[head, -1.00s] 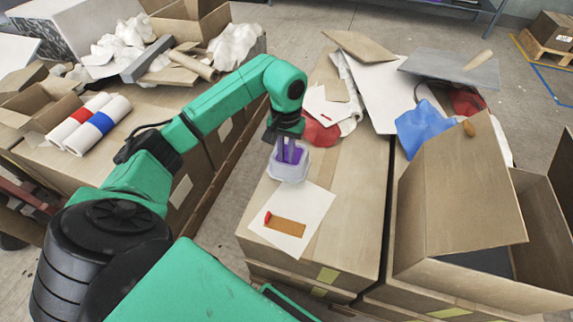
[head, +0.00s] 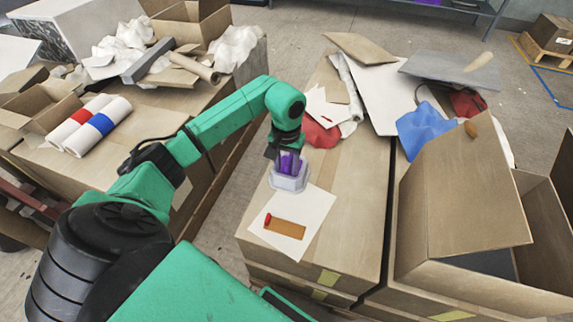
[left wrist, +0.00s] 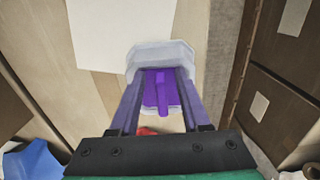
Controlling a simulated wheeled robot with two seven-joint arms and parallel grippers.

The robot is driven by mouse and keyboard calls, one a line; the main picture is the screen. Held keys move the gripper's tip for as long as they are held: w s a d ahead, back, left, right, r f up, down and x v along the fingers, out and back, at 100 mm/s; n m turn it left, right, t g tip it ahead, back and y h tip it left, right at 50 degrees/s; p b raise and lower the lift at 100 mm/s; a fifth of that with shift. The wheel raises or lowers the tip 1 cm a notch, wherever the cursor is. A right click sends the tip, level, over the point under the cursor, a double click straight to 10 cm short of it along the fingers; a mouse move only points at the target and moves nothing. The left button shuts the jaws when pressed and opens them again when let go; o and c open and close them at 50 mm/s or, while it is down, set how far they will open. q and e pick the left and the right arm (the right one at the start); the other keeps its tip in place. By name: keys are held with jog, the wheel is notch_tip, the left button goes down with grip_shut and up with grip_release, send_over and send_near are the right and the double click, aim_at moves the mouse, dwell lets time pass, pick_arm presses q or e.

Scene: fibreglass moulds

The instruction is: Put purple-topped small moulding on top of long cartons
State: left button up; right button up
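The small moulding is a pale, whitish cup-like piece (head: 288,181) with a purple top (head: 290,163). It is in my left gripper (head: 287,158), over the long cartons (head: 345,190) near their left edge, just beyond a white sheet. In the left wrist view its pale rim (left wrist: 160,54) and purple middle (left wrist: 158,92) show between my two fingers (left wrist: 158,75), which lie along the purple part's sides. It looks nearly upright. I cannot tell whether its underside touches the carton. My right gripper is not in view.
A white sheet (head: 312,204) with a brown strip and red piece lies on the cartons. Boards, a blue cloth (head: 424,128) and red cloths lie at the back. An open box (head: 465,190) stands at right. A gap separates the cartons from a cluttered left table (head: 60,165).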

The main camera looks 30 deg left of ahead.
aim_at(287, 173)
pick_arm(q)
jog(key=shift+r, duration=0.2)
notch_tip(287, 173, up, 12)
jog(key=p, duration=0.1)
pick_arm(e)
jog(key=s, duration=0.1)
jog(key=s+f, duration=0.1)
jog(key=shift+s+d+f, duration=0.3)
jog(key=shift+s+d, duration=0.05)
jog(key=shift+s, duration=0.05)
pick_arm(q)
jog(key=shift+f, duration=0.1)
